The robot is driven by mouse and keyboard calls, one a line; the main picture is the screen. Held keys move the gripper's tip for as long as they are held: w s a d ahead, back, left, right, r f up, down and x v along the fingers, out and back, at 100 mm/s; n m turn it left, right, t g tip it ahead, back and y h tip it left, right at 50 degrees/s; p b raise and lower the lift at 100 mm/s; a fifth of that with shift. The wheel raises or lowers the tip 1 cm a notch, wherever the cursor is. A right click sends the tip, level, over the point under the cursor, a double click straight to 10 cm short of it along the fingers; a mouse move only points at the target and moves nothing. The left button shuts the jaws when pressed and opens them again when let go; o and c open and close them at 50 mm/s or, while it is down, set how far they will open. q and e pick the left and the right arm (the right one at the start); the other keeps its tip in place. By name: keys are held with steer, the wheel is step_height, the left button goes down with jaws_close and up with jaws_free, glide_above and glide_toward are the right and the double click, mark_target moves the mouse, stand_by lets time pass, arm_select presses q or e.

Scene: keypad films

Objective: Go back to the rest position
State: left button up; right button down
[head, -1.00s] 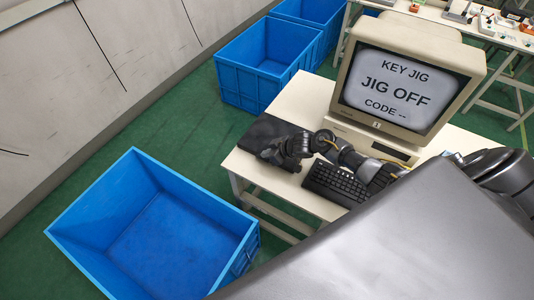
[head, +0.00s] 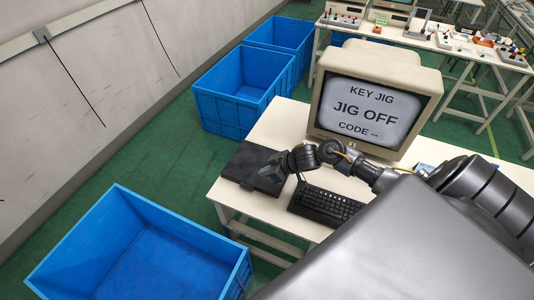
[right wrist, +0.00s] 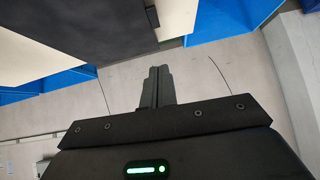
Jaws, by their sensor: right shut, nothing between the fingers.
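My right arm comes in from the right in the head view and reaches over the white table (head: 228,192) in front of the monitor. My right gripper (head: 272,170) is above the black flat pad (head: 250,162) at the table's left end; its fingers are hard to make out against the dark pad. In the right wrist view the two fingers (right wrist: 157,82) are shut together with nothing between them. The pad (right wrist: 85,25) shows there at upper left, apart from the fingertips. My left gripper is not in view.
The monitor (head: 372,105) reads "KEY JIG, JIG OFF, CODE --". A black keyboard (head: 325,205) lies before it, below my right forearm. An open blue bin (head: 140,250) stands at lower left, with others (head: 240,90) behind. Green floor (head: 150,165) between them is clear.

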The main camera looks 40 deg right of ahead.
steer(key=shift+s+d+r, duration=0.1)
steer(key=shift+s+r, duration=0.15)
steer(key=shift+r, duration=0.1)
